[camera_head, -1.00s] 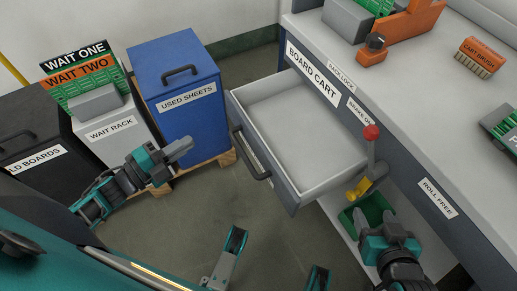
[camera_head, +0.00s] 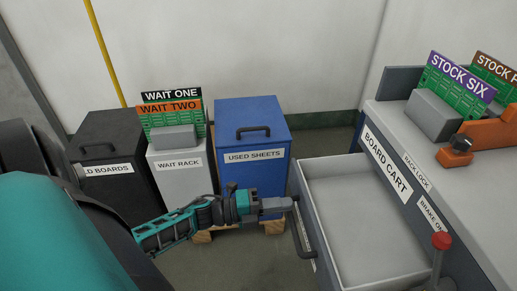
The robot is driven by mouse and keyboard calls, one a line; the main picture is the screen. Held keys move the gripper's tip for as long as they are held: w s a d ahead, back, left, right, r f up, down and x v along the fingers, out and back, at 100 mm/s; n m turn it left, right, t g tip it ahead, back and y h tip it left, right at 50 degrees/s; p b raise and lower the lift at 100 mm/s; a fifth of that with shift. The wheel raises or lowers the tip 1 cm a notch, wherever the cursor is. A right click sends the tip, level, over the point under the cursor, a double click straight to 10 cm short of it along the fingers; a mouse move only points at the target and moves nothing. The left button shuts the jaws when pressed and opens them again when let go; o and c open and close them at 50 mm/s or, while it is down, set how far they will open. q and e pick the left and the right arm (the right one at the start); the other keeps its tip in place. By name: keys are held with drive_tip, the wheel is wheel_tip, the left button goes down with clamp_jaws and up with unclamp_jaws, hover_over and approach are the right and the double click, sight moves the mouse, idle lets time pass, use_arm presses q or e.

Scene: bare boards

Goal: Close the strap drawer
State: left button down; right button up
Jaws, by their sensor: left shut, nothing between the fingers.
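The open drawer (camera_head: 365,215) sticks out from the board cart (camera_head: 400,185) at the right. It looks empty inside, though its near end is cut off by the picture's bottom edge. Its dark bar handle (camera_head: 303,236) is on the front panel, facing left. A label on that panel is too slanted to read. My left gripper (camera_head: 288,204) is shut and empty, its tips beside the far end of the handle. I cannot tell whether they touch it. My right gripper is out of view.
A blue used sheets bin (camera_head: 252,135), a white wait rack (camera_head: 180,170) and a black boards bin (camera_head: 110,160) stand behind my left arm. A red-knobbed lever (camera_head: 441,241) rises by the drawer's near right. Stock boards (camera_head: 455,85) stand on the cart top.

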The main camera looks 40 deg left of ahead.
sight(305, 202)
use_arm(q)
drive_tip(key=shift+x, duration=1.55)
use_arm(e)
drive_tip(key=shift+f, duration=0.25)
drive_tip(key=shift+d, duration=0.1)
use_arm(q)
drive_tip(key=shift+w+d, duration=0.35)
drive_tip(key=b+x, duration=0.2)
drive_tip(key=x, duration=0.8)
drive_tip(key=shift+w+d+b, duration=0.2)
drive_tip(key=shift+d+b, duration=0.05)
drive_tip(key=shift+b, duration=0.1)
drive_tip(key=b+x, duration=0.2)
drive_tip(key=x, duration=0.7)
drive_tip(key=shift+f, duration=0.1)
drive_tip(key=shift+w+d, duration=0.3)
drive_tip(key=shift+w+d+r, duration=0.15)
drive_tip(key=shift+w+r, duration=0.05)
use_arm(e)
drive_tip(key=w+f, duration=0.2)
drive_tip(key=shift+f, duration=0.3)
use_arm(q)
drive_tip(key=shift+r, duration=0.1)
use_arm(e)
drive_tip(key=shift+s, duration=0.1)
